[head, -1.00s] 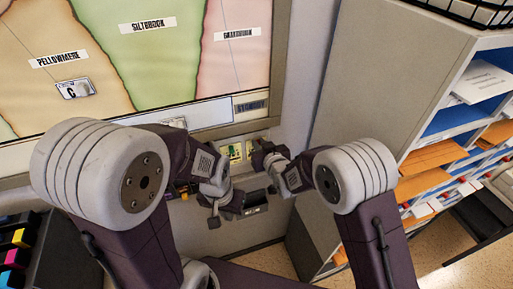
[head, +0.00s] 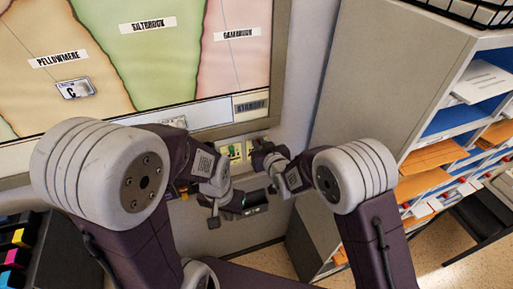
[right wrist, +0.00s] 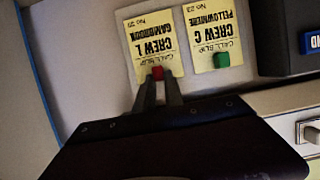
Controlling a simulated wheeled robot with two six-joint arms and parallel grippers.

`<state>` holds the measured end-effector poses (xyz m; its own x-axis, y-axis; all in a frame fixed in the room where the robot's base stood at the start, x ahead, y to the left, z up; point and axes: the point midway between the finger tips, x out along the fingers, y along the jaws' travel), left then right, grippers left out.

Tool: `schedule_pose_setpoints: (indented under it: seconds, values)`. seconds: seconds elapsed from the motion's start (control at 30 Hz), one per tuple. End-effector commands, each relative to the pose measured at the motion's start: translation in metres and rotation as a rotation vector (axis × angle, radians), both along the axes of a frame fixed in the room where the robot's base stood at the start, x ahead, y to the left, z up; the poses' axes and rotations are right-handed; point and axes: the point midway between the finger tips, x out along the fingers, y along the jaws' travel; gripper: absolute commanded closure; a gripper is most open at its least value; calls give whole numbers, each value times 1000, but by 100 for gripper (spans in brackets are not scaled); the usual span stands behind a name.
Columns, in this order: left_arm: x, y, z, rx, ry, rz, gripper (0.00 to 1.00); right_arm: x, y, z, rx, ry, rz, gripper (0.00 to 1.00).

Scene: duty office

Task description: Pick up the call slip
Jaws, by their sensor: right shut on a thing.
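In the right wrist view two yellow call slips hang side by side on a pale panel, upside down in the picture. The Crew L call slip (right wrist: 151,40) has a red tab (right wrist: 158,72) at its edge. The Crew C call slip (right wrist: 212,35) has a green tab (right wrist: 222,60). My right gripper (right wrist: 165,88) is shut on the red tab, its fingers at the slip's edge. In the head view my right gripper (head: 262,160) is beside the slips, partly hiding them. My left gripper (head: 213,210) is lower and to the left; its jaw opening is unclear.
A district map board (head: 145,70) fills the wall at upper left. A pigeonhole shelf (head: 385,80) with papers and envelopes stands at right. Open floor shows at the bottom.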

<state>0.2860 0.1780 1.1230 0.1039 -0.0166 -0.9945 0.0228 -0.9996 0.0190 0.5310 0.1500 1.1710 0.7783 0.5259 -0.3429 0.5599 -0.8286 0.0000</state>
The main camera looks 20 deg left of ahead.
Motion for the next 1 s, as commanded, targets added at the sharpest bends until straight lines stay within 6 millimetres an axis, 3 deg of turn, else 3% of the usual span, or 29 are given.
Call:
schedule_pose_setpoints:
  seconds: [0.27, 0.43, 0.8, 1.0]
  values:
    - [0, 0, -1, 0, 0, 0, 100, 0, 0, 2, 2, -3, 0, 100]
    - [0, 0, -10, 0, 0, 0, 100, -11, -7, 13, 3, -5, 0, 100]
    - [0, 0, -33, 0, 0, 0, 100, -88, -59, 63, 3, -5, 0, 100]
    - [0, 0, -36, 0, 0, 0, 100, -111, -75, 78, 2, -3, 0, 100]
